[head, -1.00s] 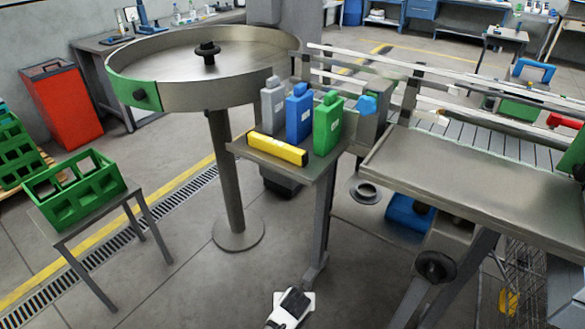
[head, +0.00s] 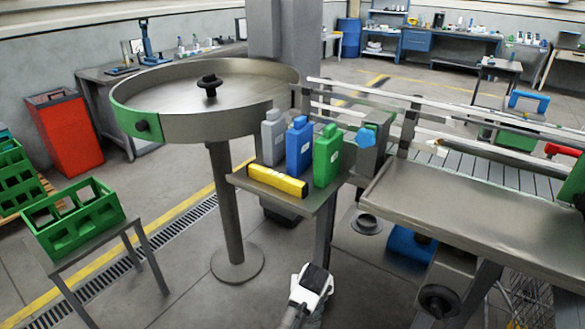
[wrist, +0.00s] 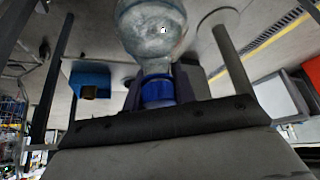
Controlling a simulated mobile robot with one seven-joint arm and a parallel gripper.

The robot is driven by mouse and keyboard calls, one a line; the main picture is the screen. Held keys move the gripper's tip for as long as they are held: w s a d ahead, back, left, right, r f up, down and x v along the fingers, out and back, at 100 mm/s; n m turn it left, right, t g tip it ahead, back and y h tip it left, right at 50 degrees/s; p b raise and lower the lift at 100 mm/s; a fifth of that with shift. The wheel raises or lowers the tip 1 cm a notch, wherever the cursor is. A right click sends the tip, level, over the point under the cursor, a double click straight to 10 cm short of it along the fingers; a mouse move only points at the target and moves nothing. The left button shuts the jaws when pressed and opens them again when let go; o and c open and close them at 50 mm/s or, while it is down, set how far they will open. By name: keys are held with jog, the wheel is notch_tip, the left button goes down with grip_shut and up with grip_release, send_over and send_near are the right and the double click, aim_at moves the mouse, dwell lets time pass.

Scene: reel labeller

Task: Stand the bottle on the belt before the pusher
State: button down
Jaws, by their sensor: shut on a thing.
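A clear bottle with a blue cap (wrist: 158,92) shows in the wrist view. Its transparent body (wrist: 150,28) extends toward the top of that picture, partly cut off. My gripper (wrist: 158,80) is shut on it at the cap and neck. In the head view my arm's white and dark end shows at the bottom centre, low in front of the steel stand; the bottle cannot be made out there. The slatted belt (head: 505,178) runs at the right behind a steel plate. A grey block with a blue knob (head: 365,137) stands near the belt's left end; I cannot tell whether it is the pusher.
A small shelf (head: 318,200) holds grey, blue and green bottles (head: 327,160) and a yellow one lying down. A round steel table (head: 215,85) stands behind left. Guard rails (head: 440,110) run along the belt. A green crate (head: 75,220) sits on a stand at left.

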jog(key=w+r, duration=0.1)
jog(key=w+d+r, duration=0.1)
jog(key=r, duration=0.1)
jog(key=shift+s+f, duration=0.35)
jog(key=shift+f, duration=0.1)
jog(key=s+a+f, duration=0.6)
jog(key=s+f, duration=0.6)
jog(key=f, duration=0.1)
notch_tip(320, 180, down, 8)
jog(key=b, duration=0.8)
jog(key=shift+w+a+f+n+b, duration=0.2)
jog(key=shift+a+n+b, duration=0.1)
jog(key=shift+b, duration=0.1)
jog(key=shift+d, duration=0.15)
